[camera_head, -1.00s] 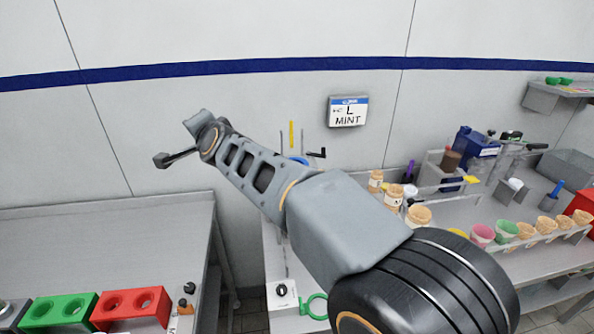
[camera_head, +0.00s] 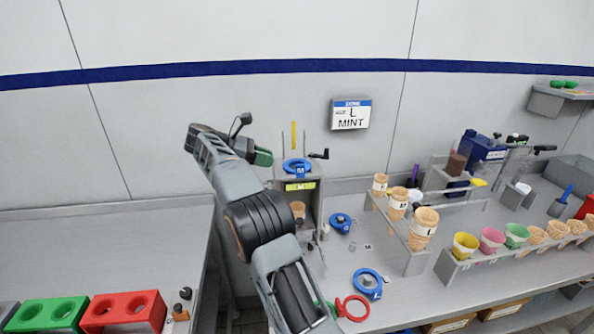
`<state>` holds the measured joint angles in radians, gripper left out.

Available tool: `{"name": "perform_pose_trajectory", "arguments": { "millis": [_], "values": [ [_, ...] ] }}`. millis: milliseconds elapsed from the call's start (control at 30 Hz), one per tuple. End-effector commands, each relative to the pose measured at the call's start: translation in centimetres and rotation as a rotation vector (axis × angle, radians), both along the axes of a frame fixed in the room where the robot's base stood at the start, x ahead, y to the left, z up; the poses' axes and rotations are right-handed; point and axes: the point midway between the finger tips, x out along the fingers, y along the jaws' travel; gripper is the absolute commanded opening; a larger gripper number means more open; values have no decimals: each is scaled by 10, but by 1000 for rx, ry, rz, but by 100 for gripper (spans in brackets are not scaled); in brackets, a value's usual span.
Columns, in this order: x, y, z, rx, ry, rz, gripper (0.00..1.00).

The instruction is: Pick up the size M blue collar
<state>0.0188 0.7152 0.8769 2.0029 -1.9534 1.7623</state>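Several blue collars are in view. One blue collar (camera_head: 297,167) with a letter tag that looks like M sits on the grey stand at the back. A smaller-looking blue collar (camera_head: 340,222) lies on the right bench, and a larger-looking blue ring (camera_head: 368,283) lies nearer the front; their tags are too small to read surely. My gripper (camera_head: 251,141) is raised in the air, left of the stand and apart from all collars. It is seen edge-on, so its opening is unclear. No collar shows in it.
A red ring (camera_head: 352,308) lies at the bench front, beside a partly hidden green ring. A cone rack (camera_head: 415,262) stands to the right. Red and green holed blocks (camera_head: 125,311) stand at lower left. The left bench (camera_head: 100,250) is mostly bare.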

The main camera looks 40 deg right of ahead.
Motion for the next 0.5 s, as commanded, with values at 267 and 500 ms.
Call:
{"name": "perform_pose_trajectory", "arguments": {
  "millis": [267,500],
  "values": [
    [-22,-40,-18,4,0,-11,17],
    [-30,-60,-27,2,-2,-9,17]
  ]
}}
